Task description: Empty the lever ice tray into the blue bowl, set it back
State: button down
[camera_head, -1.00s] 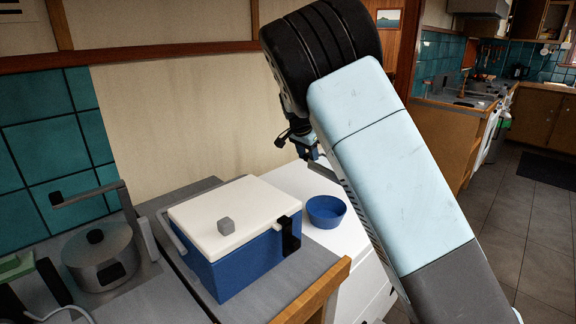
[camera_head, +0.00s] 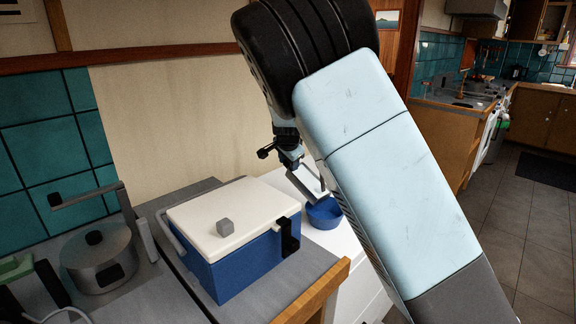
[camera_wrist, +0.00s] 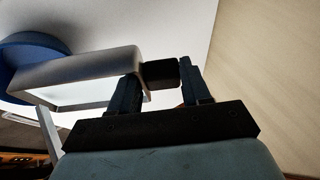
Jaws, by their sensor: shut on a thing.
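My gripper (camera_wrist: 160,92) is shut on a black block-like end of the metal lever ice tray (camera_wrist: 75,75). In the head view the tray (camera_head: 307,183) hangs tilted below my gripper (camera_head: 292,164), its lower end over or beside the blue bowl (camera_head: 322,214). I cannot tell whether they touch. The bowl stands on the white counter, partly hidden behind my arm, and its side shows at the left in the wrist view (camera_wrist: 28,55). The tray's inside and the bowl's contents cannot be made out.
A blue cool box (camera_head: 240,258) with a white lid and a small grey cube (camera_head: 225,227) on it stands left of the bowl. A steel pot (camera_head: 100,262) is at far left. The white counter (camera_head: 285,183) ends against a beige wall.

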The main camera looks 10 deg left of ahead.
jog(key=shift+s+d+r+t, duration=0.15)
jog(key=shift+d+r+t, duration=0.1)
jog(key=shift+r+t, duration=0.1)
jog(key=shift+r+y, duration=0.1)
jog(key=shift+y, duration=0.2)
jog(key=shift+s+d+r+m+t+y, duration=0.2)
jog(key=shift+d+r+t+y, duration=0.2)
jog(key=shift+r, duration=0.3)
jog(key=shift+s+d+r+m+t+y, duration=0.15)
jog(key=shift+d+r+t+y, duration=0.2)
jog(key=shift+r, duration=0.3)
